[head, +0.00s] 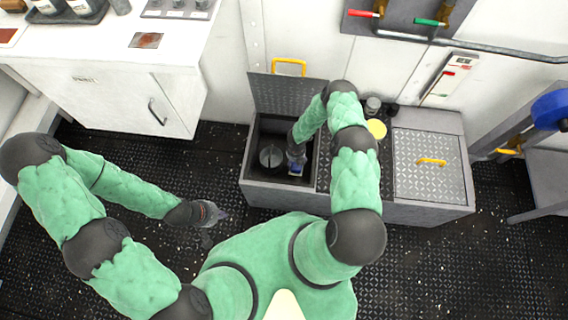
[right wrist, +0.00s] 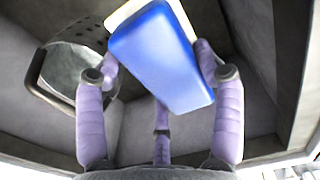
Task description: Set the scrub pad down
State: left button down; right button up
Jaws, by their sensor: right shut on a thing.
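The scrub pad (right wrist: 160,60) is a blue block with a pale layer on one side. My right gripper (right wrist: 160,75) is shut on it, with purple fingers on either side. In the head view my right gripper (head: 296,158) reaches down into the open compartment of a grey bench (head: 262,188), and a bit of the blue pad (head: 296,170) shows at its tip. The wrist view shows grey compartment walls around the pad; whether it touches the floor I cannot tell. My left gripper (head: 218,214) hangs over the dark deck, left of the bench, too small to read.
A round metal container (head: 271,157) stands in the compartment left of the pad; its perforated wall and handle show in the wrist view (right wrist: 75,72). The raised lid (head: 280,95) stands behind. A closed lid (head: 430,180) and a yellow disc (head: 377,128) are at right.

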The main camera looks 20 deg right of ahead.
notch_tip(320, 180, down, 11)
jog(key=b, duration=0.5)
jog(key=shift+s+r, duration=0.1)
jog(key=shift+r, duration=0.15)
jog(key=o, duration=1)
notch_tip(320, 180, up, 12)
jog(key=p, duration=0.5)
